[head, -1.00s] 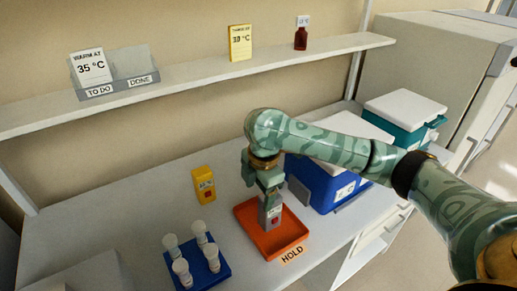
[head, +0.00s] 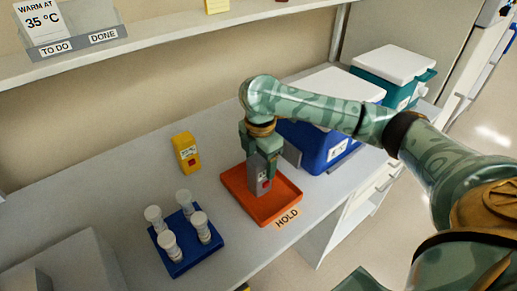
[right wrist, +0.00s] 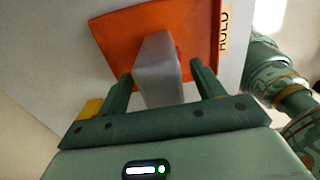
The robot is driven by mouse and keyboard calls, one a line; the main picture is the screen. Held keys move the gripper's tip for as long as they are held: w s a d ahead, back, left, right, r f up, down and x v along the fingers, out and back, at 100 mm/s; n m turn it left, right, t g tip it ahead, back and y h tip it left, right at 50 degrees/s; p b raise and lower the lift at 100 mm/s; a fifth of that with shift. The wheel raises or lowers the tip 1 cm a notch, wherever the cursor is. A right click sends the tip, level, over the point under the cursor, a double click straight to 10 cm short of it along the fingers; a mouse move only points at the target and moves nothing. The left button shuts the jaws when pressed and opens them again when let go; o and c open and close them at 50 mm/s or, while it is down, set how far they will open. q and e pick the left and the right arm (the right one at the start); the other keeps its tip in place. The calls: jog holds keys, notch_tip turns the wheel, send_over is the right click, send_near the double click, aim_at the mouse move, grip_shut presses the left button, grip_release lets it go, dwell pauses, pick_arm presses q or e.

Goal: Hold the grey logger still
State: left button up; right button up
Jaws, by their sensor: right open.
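The grey logger (head: 257,181) stands upright in the orange tray (head: 285,203) and has a small red patch on its front. In the right wrist view the logger (right wrist: 158,65) rises between my fingers, over the orange tray floor (right wrist: 112,38). My right gripper (head: 262,160) is above the tray with its fingers pointing down around the upper part of the logger. In the right wrist view the right gripper (right wrist: 163,76) is open, with a gap on both sides of the logger. My left gripper is not in view.
A HOLD label (head: 287,217) is at the tray's front edge. A yellow device (head: 186,152) stands left of the tray. A blue rack (head: 184,262) with several white-capped vials is front left. A blue cooler (head: 330,145) is close behind on the right. A shelf (head: 170,60) runs above.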

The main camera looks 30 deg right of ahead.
aim_at(266, 184)
jog(key=shift+f+b, duration=0.4)
jog(key=shift+f, duration=0.85)
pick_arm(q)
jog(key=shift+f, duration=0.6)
pick_arm(e)
jog(key=c, duration=1.1)
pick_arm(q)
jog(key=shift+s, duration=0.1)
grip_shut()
